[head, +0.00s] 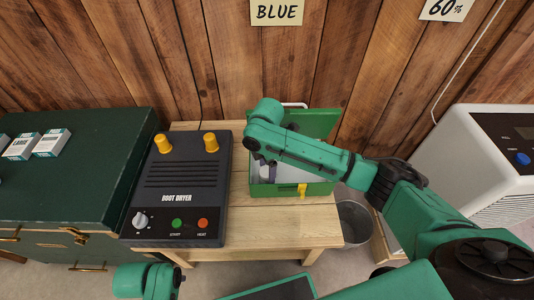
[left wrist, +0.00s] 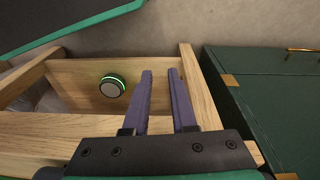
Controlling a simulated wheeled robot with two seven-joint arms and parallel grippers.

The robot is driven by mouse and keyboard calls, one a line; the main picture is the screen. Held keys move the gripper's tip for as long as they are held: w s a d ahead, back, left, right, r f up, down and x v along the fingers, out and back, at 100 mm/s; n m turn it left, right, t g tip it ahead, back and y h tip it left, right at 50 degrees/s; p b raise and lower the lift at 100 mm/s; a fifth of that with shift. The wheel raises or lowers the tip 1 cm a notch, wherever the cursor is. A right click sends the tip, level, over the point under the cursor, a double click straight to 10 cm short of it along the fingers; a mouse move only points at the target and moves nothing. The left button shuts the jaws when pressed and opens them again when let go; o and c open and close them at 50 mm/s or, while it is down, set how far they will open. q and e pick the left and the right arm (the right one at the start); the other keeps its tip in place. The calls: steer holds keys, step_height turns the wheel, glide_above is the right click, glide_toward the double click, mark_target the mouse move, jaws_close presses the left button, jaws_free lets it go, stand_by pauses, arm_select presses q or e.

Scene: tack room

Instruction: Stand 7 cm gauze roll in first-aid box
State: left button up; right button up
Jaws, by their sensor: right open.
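The green first-aid box (head: 328,188) stands on the wooden table with its lid (head: 318,122) raised at the back and a yellow latch (head: 302,190) on its front. Its pale inside shows partly; my right arm covers much of it. My right gripper (head: 268,179) is open, its purple fingers pointing down into the left part of the box. I cannot make out the gauze roll; it may be hidden by the arm or the box wall. My left gripper (left wrist: 160,74) is open and empty, its two purple fingers apart in the left wrist view.
A black boot dryer (head: 178,185) with yellow pegs stands left of the box on the wooden table (head: 260,232). A dark green chest (head: 80,180) with small cartons (head: 50,142) is further left. A grey bin (head: 353,222) and a white appliance (head: 450,150) stand right.

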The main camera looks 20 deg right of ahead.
mark_target(267, 171)
arm_select(q)
step_height(267, 171, down, 6)
steer(key=s+a+p, duration=0.1)
steer(key=p, duration=0.1)
steer(key=shift+s+a+f, duration=0.15)
steer(key=shift+s, duration=0.25)
arm_select(e)
step_height(267, 171, up, 9)
